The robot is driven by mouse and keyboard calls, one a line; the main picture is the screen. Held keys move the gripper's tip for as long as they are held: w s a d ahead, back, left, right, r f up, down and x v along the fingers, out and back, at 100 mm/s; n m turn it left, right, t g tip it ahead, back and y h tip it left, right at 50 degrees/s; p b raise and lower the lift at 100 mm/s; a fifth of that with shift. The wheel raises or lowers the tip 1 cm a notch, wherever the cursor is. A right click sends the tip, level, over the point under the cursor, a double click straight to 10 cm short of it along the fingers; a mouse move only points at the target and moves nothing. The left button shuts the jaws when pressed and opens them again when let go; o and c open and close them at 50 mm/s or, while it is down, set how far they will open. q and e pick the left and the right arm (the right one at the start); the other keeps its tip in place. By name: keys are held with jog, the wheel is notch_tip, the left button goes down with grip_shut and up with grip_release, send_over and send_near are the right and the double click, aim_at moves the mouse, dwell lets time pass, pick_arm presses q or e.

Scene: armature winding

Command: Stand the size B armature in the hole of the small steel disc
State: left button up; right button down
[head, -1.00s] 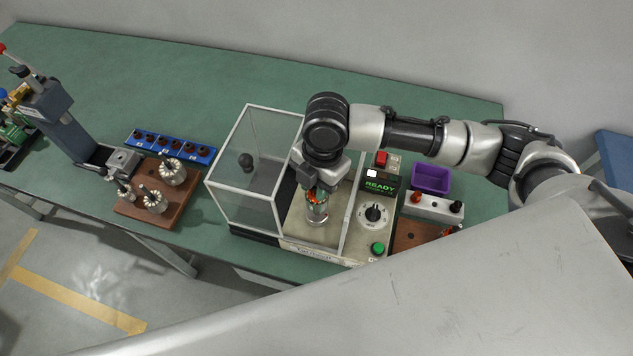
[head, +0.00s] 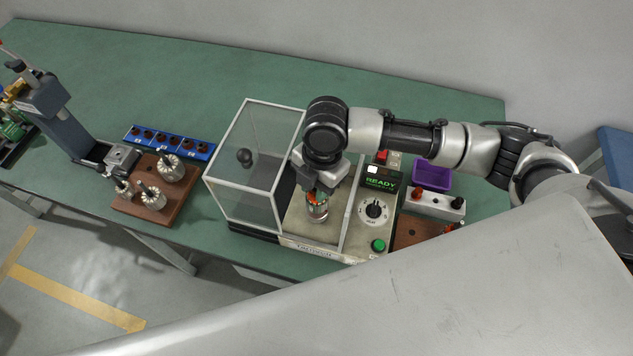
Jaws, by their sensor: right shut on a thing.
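My right gripper (head: 317,187) points down over the open deck of the winding machine (head: 301,222). It is shut on an orange-topped part, apparently an armature (head: 314,198); its upper end is partly hidden by the fingers. A pale round steel piece (head: 318,212) shows directly below the orange part, over the deck. I cannot tell whether it is the small steel disc or part of the armature, nor whether the armature's foot is in a hole. No size mark is legible. My left gripper is not in view.
A clear guard box (head: 243,165) stands left of the gripper. A control panel with a dial (head: 374,211) and green button (head: 378,245) is close on the right. Several pale armatures stand on a brown board (head: 172,205). A purple bin (head: 432,175) is behind right.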

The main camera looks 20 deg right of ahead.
jog(key=shift+f, duration=0.35)
dwell(0.3)
jog(key=c, duration=0.8)
grip_release()
notch_tip(320, 180, up, 5)
jog(key=p, duration=0.5)
jog(key=shift+f, duration=0.2)
jog(key=shift+f, duration=0.1)
